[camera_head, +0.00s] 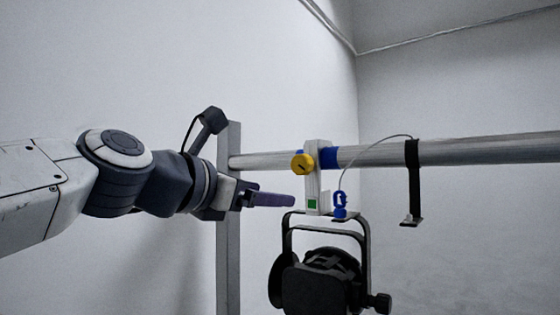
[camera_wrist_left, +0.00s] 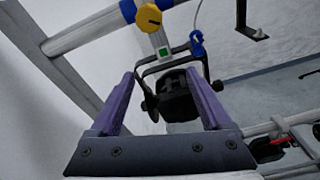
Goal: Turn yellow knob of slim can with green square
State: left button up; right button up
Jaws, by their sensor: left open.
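The yellow knob (camera_head: 302,164) sits on the left side of a grey clamp (camera_head: 318,187) on the horizontal pipe. The clamp carries a green square (camera_head: 312,204). A black slim can (camera_head: 320,282) hangs below it from a yoke. My left gripper (camera_head: 294,200) is to the left of the clamp, a little below the knob, with its purple fingers pointing right. In the left wrist view the fingers (camera_wrist_left: 166,92) are open and empty, and the knob (camera_wrist_left: 149,17) shows beyond them at the top. I see no contact with the knob. My right gripper is not in view.
The pipe (camera_head: 470,149) runs rightward from an upright post (camera_head: 230,260). A blue carabiner (camera_head: 340,204) with a thin cable hangs right of the clamp. A black strap (camera_head: 412,180) hangs from the pipe farther right. Grey walls stand behind.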

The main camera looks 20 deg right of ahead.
pick_arm(q)
jog(key=n+h, duration=0.1)
jog(key=n, duration=0.1)
send_near(299, 163)
jog(key=shift+n+t, duration=0.3)
jog(key=shift+t, duration=0.1)
jog(key=p+x, duration=0.3)
jog(key=x, duration=0.6)
jog(key=shift+s+d, duration=0.1)
jog(key=shift+w+d+f+p, duration=0.15)
jog(key=shift+w+d+p, duration=0.1)
jog(key=shift+d+p, duration=0.05)
grip_shut()
jog(key=shift+m, duration=0.4)
